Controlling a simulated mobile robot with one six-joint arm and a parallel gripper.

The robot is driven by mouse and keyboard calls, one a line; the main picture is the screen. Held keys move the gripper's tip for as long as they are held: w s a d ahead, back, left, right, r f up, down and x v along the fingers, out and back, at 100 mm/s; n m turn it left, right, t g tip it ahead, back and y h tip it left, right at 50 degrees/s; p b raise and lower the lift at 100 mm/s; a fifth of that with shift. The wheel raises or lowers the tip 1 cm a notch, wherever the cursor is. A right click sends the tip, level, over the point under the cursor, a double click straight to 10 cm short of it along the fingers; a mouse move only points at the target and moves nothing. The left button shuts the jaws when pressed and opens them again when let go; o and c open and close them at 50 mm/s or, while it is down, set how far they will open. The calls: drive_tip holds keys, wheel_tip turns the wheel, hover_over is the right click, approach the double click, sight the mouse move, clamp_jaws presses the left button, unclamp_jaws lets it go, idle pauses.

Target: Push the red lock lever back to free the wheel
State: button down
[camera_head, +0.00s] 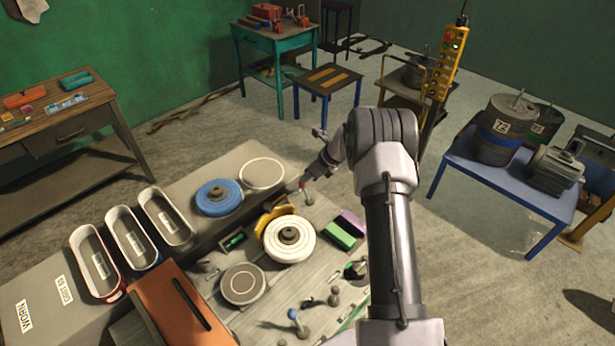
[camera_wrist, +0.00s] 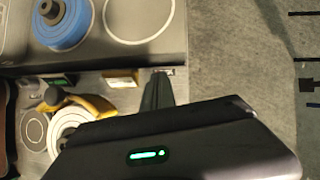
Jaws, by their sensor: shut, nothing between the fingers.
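A white wheel (camera_head: 289,250) sits on the grey bench with a yellow guard (camera_head: 270,225) around its far side. The wheel also shows in the wrist view (camera_wrist: 62,128), partly covered by my gripper body. A small red lever (camera_head: 303,187) stands behind and slightly right of the wheel, close to my gripper (camera_head: 293,186). I cannot tell whether they touch. In the wrist view my gripper (camera_wrist: 160,76) is shut and empty, pointing toward the bench's raised back edge. The red lever cannot be made out in that view.
A blue wheel (camera_head: 218,198) and a pale disc (camera_head: 262,173) lie on the raised back ledge. A grey disc (camera_head: 242,284) lies front left of the white wheel. Green and purple blocks (camera_head: 340,235) sit to its right. Small upright knobs (camera_head: 335,296) stand nearer the front.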

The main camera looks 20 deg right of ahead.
drive_tip(key=w+r+p+v, duration=0.1)
drive_tip(key=w+v, duration=0.1)
drive_tip(key=v, duration=1)
drive_tip(key=shift+w+r, duration=0.2)
drive_tip(key=shift+r, duration=0.45)
drive_tip(key=shift+a, duration=0.15)
